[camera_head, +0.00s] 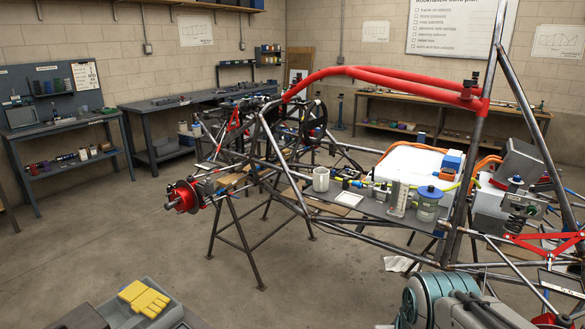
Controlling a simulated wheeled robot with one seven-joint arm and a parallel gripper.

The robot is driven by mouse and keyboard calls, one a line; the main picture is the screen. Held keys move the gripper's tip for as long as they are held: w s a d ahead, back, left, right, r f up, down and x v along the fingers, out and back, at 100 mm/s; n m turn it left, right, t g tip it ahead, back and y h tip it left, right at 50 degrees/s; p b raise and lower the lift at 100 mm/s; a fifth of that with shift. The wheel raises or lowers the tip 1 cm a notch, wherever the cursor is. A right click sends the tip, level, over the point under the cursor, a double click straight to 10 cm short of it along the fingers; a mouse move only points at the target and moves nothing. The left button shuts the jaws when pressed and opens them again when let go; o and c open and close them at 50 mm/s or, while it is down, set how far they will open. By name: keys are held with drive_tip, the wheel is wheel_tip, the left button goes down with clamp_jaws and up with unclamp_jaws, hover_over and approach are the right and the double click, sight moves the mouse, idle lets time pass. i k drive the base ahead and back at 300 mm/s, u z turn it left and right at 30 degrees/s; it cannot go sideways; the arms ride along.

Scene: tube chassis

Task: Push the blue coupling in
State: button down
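Several small blue parts show around the tray-like deck inside the tube chassis, and I cannot tell for sure which is the blue coupling. A small blue piece (384,188) sits by a yellow-green line on the deck, just left of a clear upright block. A larger blue block (453,160) stands at the right end of a white box (408,163), near orange cables. They are too small to tell whether any coupling is seated or apart.
Steel chassis tubes and a red padded bar (385,79) cross around the deck. A blue-lidded jar (428,203) and white cup (321,179) stand on it. Floor at left is clear.

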sight(360, 185)
drive_tip(key=u, duration=0.35)
drive_tip(key=i, duration=1.4)
drive_tip(key=z, duration=0.4)
drive_tip(key=i, duration=0.8)
drive_tip(key=z, duration=0.4)
